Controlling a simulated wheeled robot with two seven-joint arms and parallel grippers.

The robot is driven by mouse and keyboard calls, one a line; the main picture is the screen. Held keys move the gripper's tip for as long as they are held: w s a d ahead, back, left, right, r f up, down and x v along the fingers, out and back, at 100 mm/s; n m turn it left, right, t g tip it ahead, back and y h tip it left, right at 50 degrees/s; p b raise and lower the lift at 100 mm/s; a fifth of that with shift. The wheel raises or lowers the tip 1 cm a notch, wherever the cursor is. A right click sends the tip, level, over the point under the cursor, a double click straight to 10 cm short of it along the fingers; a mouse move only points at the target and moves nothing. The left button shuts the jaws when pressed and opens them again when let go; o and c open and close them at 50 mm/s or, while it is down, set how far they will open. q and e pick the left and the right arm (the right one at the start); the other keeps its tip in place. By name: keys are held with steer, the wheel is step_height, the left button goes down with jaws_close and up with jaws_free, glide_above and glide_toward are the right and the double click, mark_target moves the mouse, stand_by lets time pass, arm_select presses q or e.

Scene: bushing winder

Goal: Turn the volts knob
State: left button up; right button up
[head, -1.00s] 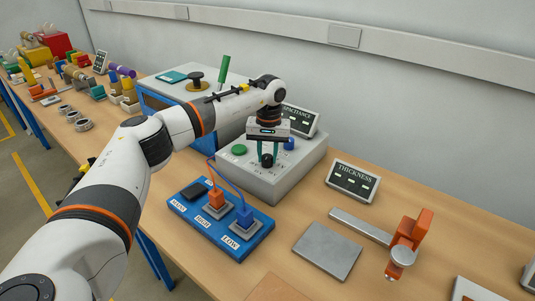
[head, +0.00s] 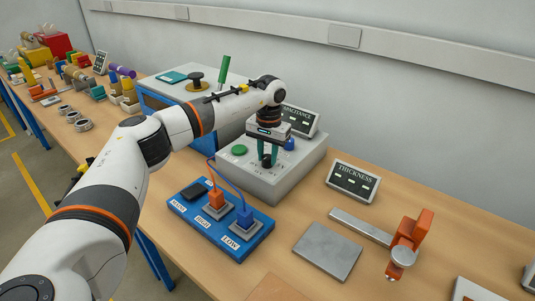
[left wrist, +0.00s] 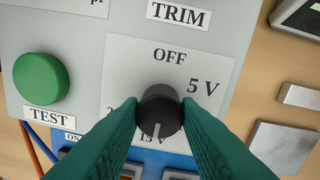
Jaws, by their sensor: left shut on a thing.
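The volts knob (left wrist: 159,108) is black and round with a white pointer line. In the left wrist view its pointer faces the bottom of the picture, towards the partly hidden "15 V" mark. OFF is at the top of its dial plate (left wrist: 185,75) and 5 V at the right; the left mark is mostly hidden. My left gripper (head: 268,158) points down over the grey instrument box (head: 285,185), its teal fingers shut on the knob from both sides. My right gripper is in neither view.
A green TEST button (left wrist: 41,78) is left of the knob. A blue knob (head: 289,144) is behind it on the box. A blue terminal board (head: 262,237) with orange and blue plugs and wires stands in front. A THICKNESS display (head: 353,180) is at right.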

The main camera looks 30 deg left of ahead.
mark_target(269, 157)
arm_select(q)
steer(key=shift+w+r, duration=0.1)
steer(key=shift+r, duration=0.15)
steer(key=o, duration=0.8)
steer(key=shift+o, duration=0.8)
steer(key=shift+f, duration=0.15)
step_height(269, 157, up, 12)
steer(key=b, duration=0.2)
steer(key=shift+d, duration=0.15)
